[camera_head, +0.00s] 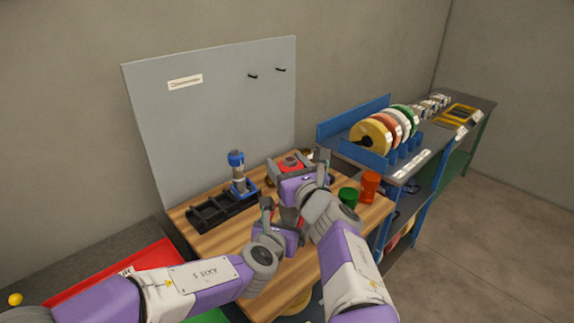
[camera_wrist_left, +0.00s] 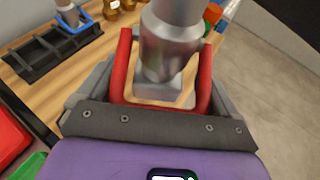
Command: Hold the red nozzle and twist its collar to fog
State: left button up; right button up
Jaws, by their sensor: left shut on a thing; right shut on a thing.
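The red nozzle (camera_wrist_left: 124,62) shows in the left wrist view as a silver body inside a red U-shaped handle. My left gripper (camera_head: 284,215) is shut on it, with grey fingers at both sides of the red handle. My right gripper (camera_head: 303,178) is just above the left one in the head view and is shut on the nozzle's upper part. The collar and its setting marks are hidden by the grippers, so I cannot tell how it is turned.
A nozzle with a blue top (camera_head: 237,162) stands on a black rack (camera_head: 222,213). A grey and red device (camera_head: 291,163), a green cup (camera_head: 348,195) and an orange-red cup (camera_head: 370,184) are near the right gripper. A hose-roll shelf (camera_head: 350,155) stands right. A red tray (camera_head: 120,270) is at left.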

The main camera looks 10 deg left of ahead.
jog(key=shift+n+y, duration=0.3)
jog(key=shift+y, duration=0.1)
jog(key=n+g+y, duration=0.2)
jog(key=g+y, duration=0.1)
jog(key=shift+n, duration=0.4)
jog(key=n+g+y, duration=0.2)
jog(key=g, duration=0.1)
jog(key=n+g+y, duration=0.1)
jog(key=g, duration=0.1)
jog(key=shift+s+a+n, duration=0.2)
jog(key=shift+a+n, duration=0.05)
jog(key=shift+n, duration=0.05)
jog(key=n+g, duration=0.1)
jog(key=g, duration=0.1)
jog(key=n+g+y, duration=0.1)
jog(key=g, duration=0.1)
jog(key=n+g, duration=0.1)
jog(key=shift+s+a+n+g+y, duration=0.15)
jog(key=shift+s+n+g+y, duration=0.15)
jog(key=shift+g, duration=0.1)
jog(key=shift+s+n+g, duration=0.15)
jog(key=shift+n+g, duration=0.5)
jog(key=shift+g, duration=0.35)
jog(key=shift+s+n+g, duration=0.15)
jog(key=shift+n+g, duration=0.5)
jog(key=shift+g, duration=0.35)
jog(key=shift+s+g, duration=0.1)
jog(key=shift+g, duration=0.2)
jog(key=o, duration=0.9)
jog(key=shift+o, duration=0.3)
